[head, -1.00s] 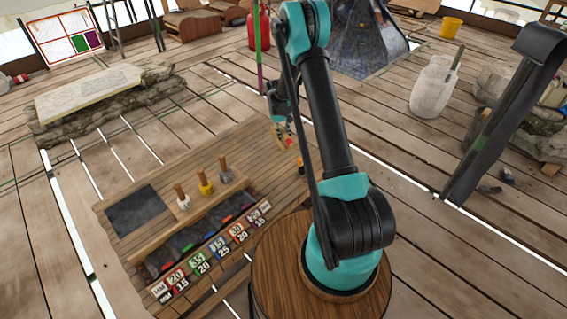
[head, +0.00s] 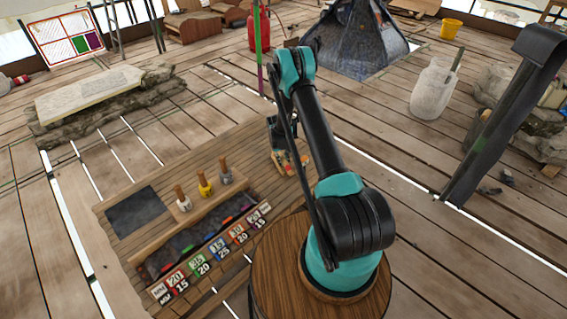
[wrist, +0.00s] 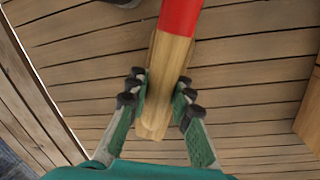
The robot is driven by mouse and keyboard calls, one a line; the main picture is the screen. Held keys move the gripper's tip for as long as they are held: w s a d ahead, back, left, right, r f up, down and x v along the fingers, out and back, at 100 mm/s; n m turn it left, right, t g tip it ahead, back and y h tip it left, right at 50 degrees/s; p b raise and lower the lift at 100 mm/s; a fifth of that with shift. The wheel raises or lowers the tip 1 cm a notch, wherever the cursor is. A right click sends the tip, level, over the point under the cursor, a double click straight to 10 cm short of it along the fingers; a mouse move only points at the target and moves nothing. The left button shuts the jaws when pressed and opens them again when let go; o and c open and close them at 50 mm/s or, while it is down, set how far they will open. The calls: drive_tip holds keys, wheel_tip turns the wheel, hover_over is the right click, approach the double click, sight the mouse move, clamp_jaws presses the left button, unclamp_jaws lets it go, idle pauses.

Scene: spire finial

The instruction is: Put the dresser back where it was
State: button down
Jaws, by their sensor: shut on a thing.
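My gripper (wrist: 159,92) is shut on a pale wooden tool with a red section (wrist: 168,62), which I take to be the dresser. Its wooden end lies between the two fingers, and the red part runs out the top of the wrist view. In the head view my gripper (head: 284,158) is low over the right end of the wooden bench (head: 235,150). The dresser is small and partly hidden there. I cannot tell whether it touches the bench.
Three short-handled tools, with white, yellow (head: 205,184) and grey heads, stand in a wooden rack on the bench. A row of numbered compartments (head: 215,248) runs along its front. A dark slate panel (head: 141,210) lies at the left. A green and purple pole (head: 259,50) stands behind.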

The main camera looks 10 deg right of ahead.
drive_tip(key=shift+f, duration=0.25)
drive_tip(key=shift+f, duration=0.2)
drive_tip(key=c, duration=1.3)
unclamp_jaws()
drive_tip(key=shift+c, duration=0.2)
drive_tip(key=shift+r, duration=0.1)
